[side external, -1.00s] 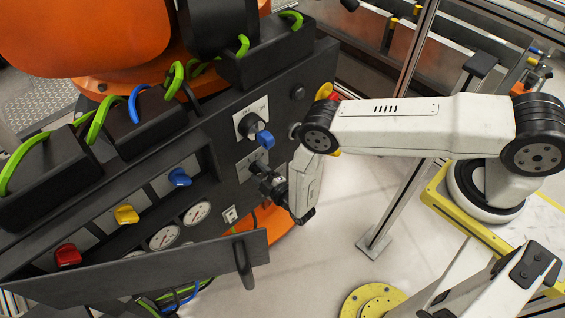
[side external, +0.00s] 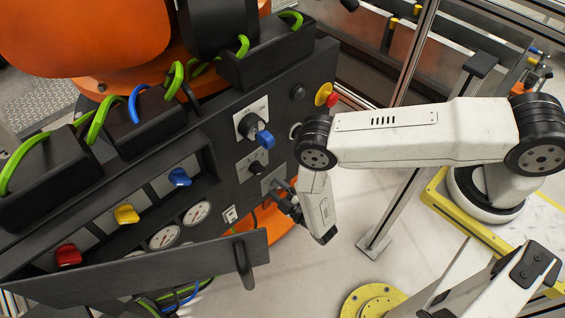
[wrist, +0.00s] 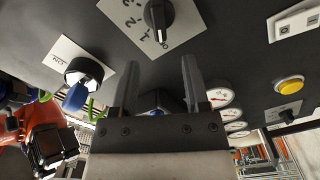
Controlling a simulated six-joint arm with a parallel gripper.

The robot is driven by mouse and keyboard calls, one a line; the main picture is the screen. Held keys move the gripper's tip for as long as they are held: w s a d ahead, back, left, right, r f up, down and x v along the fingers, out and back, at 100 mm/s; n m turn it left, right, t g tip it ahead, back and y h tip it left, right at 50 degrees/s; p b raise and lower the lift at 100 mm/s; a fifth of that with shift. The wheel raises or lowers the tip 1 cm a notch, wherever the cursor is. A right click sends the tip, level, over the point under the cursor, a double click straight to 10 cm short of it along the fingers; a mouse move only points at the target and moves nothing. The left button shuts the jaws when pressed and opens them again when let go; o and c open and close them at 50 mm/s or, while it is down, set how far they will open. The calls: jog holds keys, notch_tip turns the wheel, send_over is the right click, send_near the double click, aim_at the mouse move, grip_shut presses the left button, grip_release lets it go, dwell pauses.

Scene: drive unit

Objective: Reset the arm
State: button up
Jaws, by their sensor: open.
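My gripper (side external: 285,202) is in front of the right part of the black drive unit panel (side external: 215,165) in the side external view, just below a black knob (side external: 256,167). In the wrist view its two fingers (wrist: 160,75) are apart, with no held object visible between them. A black dial with a number scale (wrist: 158,14) is beyond the fingertips. A blue-handled switch (wrist: 76,97) is left of the fingers; a blue handle also shows in the side view (side external: 265,139). Whether the gripper touches the panel cannot be told.
Red (side external: 68,254), yellow (side external: 126,214) and blue (side external: 180,177) knobs sit in a recess at left, above gauges (side external: 164,237). An open black flap (side external: 150,267) juts out below. A metal post (side external: 395,205) stands right of my gripper. Pale floor is clear between.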

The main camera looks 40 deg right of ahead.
dwell(0.3)
jog(key=w+m+g, duration=0.1)
jog(key=w+a+r+g, duration=0.1)
jog(key=shift+w+r+m+g, duration=0.3)
jog(key=shift+w+m, duration=0.1)
jog(key=shift+w+a+r+m+g, duration=0.15)
jog(key=shift+r+m+g, duration=0.15)
jog(key=shift+g, duration=0.15)
jog(key=shift+w+a+r+m+g, duration=0.15)
jog(key=shift+r+m+g, duration=0.15)
jog(key=shift+g, duration=0.15)
jog(key=s+d+r+m+g, duration=0.1)
jog(key=s+r+m+g, duration=0.25)
jog(key=r+g, duration=0.2)
jog(key=s+r+m+g, duration=0.2)
jog(key=s+r+g, duration=0.2)
jog(key=r, duration=0.3)
jog(key=s+d+r+m, duration=0.2)
jog(key=d+r, duration=0.4)
jog(key=r, duration=0.3)
jog(key=s+d+r+m+g, duration=0.1)
jog(key=s+d+r, duration=0.4)
jog(key=d+r, duration=0.2)
jog(key=shift+d+r+m, duration=0.15)
jog(key=shift+r+m, duration=0.2)
jog(key=shift+r, duration=0.5)
